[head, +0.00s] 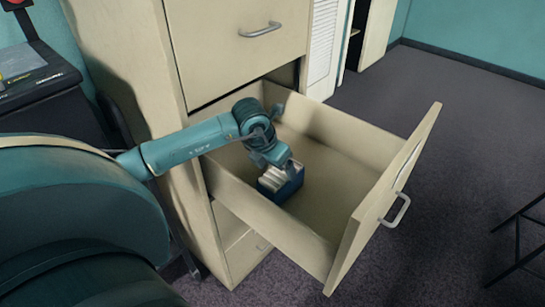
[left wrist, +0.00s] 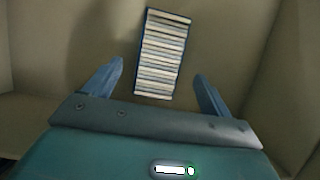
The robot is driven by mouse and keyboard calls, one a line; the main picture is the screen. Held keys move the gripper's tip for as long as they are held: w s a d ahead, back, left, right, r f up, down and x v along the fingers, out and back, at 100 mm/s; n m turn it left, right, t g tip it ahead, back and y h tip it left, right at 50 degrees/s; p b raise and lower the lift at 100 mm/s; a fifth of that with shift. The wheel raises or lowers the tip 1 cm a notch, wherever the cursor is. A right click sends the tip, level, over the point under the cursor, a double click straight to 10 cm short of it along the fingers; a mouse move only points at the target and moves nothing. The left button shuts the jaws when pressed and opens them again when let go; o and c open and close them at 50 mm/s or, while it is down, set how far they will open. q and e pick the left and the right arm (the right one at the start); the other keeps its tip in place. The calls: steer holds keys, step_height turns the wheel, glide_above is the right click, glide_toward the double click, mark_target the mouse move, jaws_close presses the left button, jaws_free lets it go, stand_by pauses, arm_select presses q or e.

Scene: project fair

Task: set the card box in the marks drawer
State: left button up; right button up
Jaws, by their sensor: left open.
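The card box (head: 284,184) is a small blue box packed with white cards. It stands upright on the floor of the open marks drawer (head: 338,160), towards the drawer's left side. My left gripper (head: 279,163) reaches into the drawer just above the box. In the left wrist view the box (left wrist: 163,55) lies ahead of the gripper (left wrist: 160,85), between the lines of the two spread fingers, with clear gaps on both sides. The gripper is open and hides part of the box in the head view. My right gripper is not in view.
The beige cabinet (head: 228,50) has a closed drawer above and another below the open one. The open drawer's front (head: 385,200) with its handle (head: 397,211) juts out to the right. Free room remains in the drawer right of the box. A dark stand (head: 520,240) is at the right edge.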

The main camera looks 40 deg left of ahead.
arm_select(q)
steer(key=shift+v, duration=1.15)
steer(key=shift+s+r, duration=0.1)
steer(key=shift+r, duration=0.15)
steer(key=shift+d, duration=0.1)
